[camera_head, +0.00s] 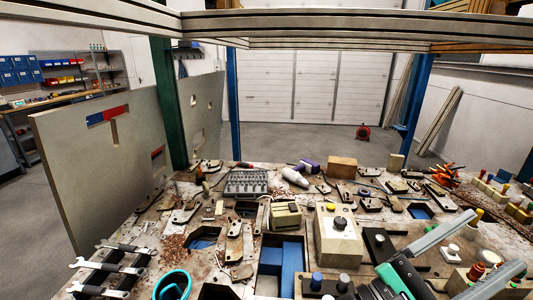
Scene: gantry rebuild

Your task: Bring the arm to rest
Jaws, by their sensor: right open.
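My right gripper (499,240) is at the lower right, over the front right part of the cluttered workbench (205,265). Its two long grey fingers are spread wide apart, and nothing shows held between them. A green and dark part of it shows at the lower edge of the view. The fingers hide some of the bench beneath. I cannot tell how high it is above the bench. My left gripper is not in view.
Wrenches (105,268) lie at the front left, near a teal ring (172,285). A beige block with a black knob (338,240) stands left of my right gripper. Small parts crowd the bench. A grey panel (105,165) stands upright at the left.

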